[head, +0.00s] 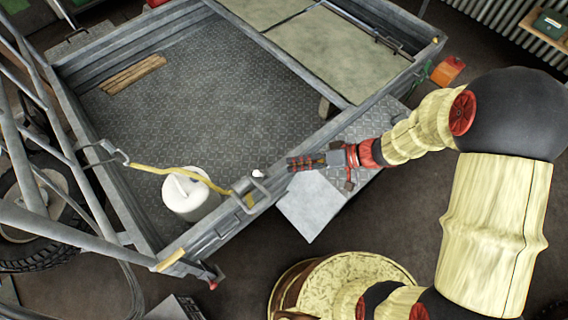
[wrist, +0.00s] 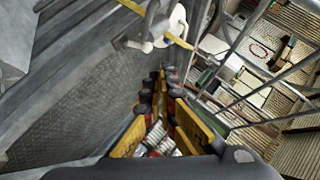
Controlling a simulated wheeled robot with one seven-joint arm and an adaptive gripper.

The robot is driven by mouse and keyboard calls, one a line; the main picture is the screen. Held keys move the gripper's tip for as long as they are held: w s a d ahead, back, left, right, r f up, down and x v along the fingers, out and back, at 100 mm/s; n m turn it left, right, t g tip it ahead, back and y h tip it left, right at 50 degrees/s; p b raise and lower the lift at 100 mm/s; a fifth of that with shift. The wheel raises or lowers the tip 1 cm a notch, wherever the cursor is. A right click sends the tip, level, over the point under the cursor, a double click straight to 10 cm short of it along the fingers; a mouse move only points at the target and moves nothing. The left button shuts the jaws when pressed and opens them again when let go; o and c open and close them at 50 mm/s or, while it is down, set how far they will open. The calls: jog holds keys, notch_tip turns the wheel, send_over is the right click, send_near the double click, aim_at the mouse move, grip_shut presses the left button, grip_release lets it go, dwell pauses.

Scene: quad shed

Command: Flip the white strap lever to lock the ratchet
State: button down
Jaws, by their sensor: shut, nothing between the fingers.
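The white strap lever (head: 258,173) is a small white-tipped piece on the ratchet (head: 243,187), at the trailer's near side wall in the head view. A yellow strap (head: 160,171) runs from the ratchet to a hook on the left side; it also shows in the wrist view (wrist: 180,41). My gripper (head: 291,164) is just right of the lever, with a small gap in the head view. Its fingers point left and are shut and empty. In the wrist view the fingers (wrist: 168,75) converge below the strap. I cannot tell the lever's exact angle.
A white canister (head: 182,197) stands inside the trailer beside the strap. The trailer's metal side wall (head: 312,146) lies under my gripper. A flat grey panel (head: 310,206) is close below it. Wooden planks (head: 134,74) lie on the trailer bed, which is otherwise mostly clear.

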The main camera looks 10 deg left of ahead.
jog(key=v, duration=0.2)
jog(key=shift+s+d+r, duration=0.1)
jog(key=shift+d+r, duration=0.05)
jog(key=shift+r, duration=0.15)
dwell(0.4)
jog(key=s+d+r+m+g+h, duration=0.25)
jog(key=s+d+m+h, duration=0.3)
jog(key=s+d, duration=0.3)
jog(key=s+d+r+t+h, duration=0.1)
jog(key=d+r+t+h, duration=0.2)
jog(key=r, duration=0.8)
jog(key=s+d+r+t+h, duration=0.1)
jog(key=d+r+t+h, duration=0.2)
jog(key=d+r+t, duration=0.2)
jog(key=d+r, duration=0.3)
jog(key=r, duration=0.3)
jog(key=shift+r+m, duration=0.35)
jog(key=shift+r, duration=0.05)
